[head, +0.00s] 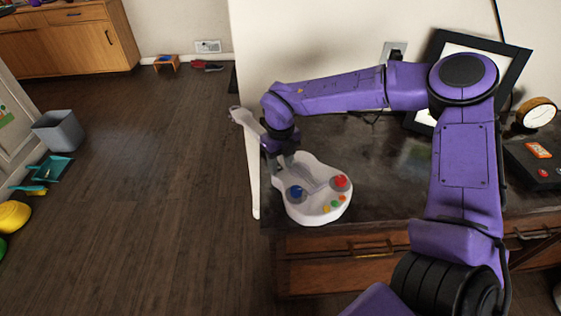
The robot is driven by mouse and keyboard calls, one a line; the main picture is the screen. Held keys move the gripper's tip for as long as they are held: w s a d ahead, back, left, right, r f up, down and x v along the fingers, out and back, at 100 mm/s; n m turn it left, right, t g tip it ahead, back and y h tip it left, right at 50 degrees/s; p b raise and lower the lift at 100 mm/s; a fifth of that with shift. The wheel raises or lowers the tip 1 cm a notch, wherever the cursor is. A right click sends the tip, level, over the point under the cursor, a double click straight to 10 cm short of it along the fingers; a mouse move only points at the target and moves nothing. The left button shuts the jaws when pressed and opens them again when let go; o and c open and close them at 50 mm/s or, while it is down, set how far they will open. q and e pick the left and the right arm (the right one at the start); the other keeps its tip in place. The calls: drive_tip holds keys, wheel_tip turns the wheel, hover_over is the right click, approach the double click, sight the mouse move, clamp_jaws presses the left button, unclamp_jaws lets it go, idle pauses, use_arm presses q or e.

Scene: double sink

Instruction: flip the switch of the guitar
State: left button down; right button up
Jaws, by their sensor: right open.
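The guitar is a white toy guitar (318,208) lying on the dark cabinet top at its left end. Its neck (243,121) points to the back left. A blue knob, a red knob and several small coloured buttons show on its body. My right gripper (284,163) is over the guitar where the neck meets the body, pointing down. It is open, and its fingers are small and dark in this view. I cannot tell whether they touch the guitar. The part of the guitar under the gripper is hidden, and I cannot make out the switch. My left gripper is not in view.
The dark cabinet top (390,190) has bare room right of the guitar. A framed picture (512,62), a round clock (536,113) and a dark box (535,165) stand at its right. Open wooden floor (140,200) lies to the left, with a grey bin (60,132).

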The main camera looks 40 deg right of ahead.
drive_tip(key=shift+w+f, duration=0.1)
drive_tip(key=shift+w, duration=0.05)
clamp_jaws()
drive_tip(key=shift+r+p, duration=0.2)
drive_tip(key=shift+p, duration=0.2)
drive_tip(key=g+p, duration=0.1)
drive_tip(key=p, duration=0.1)
drive_tip(key=g+p, duration=0.1)
drive_tip(key=p, duration=0.1)
drive_tip(key=shift+w+r+g, duration=0.3)
drive_tip(key=shift+w, duration=0.05)
drive_tip(key=shift+w+f+g+p, duration=0.25)
drive_tip(key=shift+g+p, duration=0.3)
drive_tip(key=shift+g, duration=0.25)
unclamp_jaws()
